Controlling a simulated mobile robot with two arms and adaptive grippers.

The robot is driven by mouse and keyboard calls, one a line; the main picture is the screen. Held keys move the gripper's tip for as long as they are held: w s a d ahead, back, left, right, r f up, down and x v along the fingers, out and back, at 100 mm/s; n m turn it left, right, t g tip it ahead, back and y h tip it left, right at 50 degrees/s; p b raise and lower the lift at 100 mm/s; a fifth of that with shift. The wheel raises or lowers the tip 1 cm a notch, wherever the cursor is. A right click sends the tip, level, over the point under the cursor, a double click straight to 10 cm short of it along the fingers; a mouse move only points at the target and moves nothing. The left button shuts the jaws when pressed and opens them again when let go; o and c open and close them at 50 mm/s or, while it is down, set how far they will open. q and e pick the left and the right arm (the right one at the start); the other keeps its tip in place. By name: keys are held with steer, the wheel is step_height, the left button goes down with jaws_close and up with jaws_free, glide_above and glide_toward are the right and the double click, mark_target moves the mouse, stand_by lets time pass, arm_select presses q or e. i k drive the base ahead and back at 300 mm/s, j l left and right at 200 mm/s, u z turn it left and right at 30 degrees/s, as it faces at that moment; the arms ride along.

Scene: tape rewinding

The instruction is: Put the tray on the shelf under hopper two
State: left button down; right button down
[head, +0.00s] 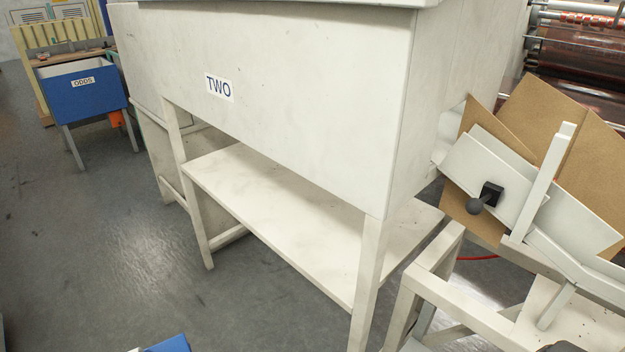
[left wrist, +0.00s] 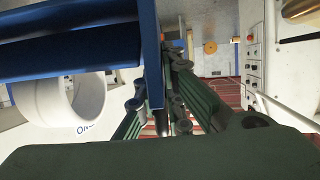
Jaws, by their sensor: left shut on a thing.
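Hopper two (head: 300,95) is a large off-white box marked TWO in the middle of the head view. The shelf (head: 270,195) under it is an off-white board between its legs; its visible part is bare. The blue tray (left wrist: 70,50) fills the upper left of the left wrist view. My left gripper (left wrist: 165,90) has its dark green fingers shut on the tray's wall. A blue corner (head: 168,344), likely the tray, shows at the bottom edge of the head view, apart from the shelf. My right gripper is not in view.
A blue bin (head: 82,92) marked ODDS stands at the far left. A white frame with a sloping chute (head: 490,165) stands right of the hopper. The hopper's front leg (head: 368,275) bounds the shelf opening. Grey floor (head: 130,240) is clear at left.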

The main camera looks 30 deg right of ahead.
mark_target(322, 247)
steer(key=i+j+z, duration=0.1)
steer(key=z, duration=0.3)
steer(key=i+j+z, duration=0.15)
steer(key=i+z, duration=0.15)
steer(key=z, duration=0.15)
steer(key=i+j+z, duration=0.15)
steer(key=z, duration=0.25)
steer(key=i+j+z, duration=0.15)
steer(key=j+z, duration=0.3)
steer(key=i+j+z, duration=0.1)
steer(key=z, duration=0.3)
steer(key=j+z, duration=0.4)
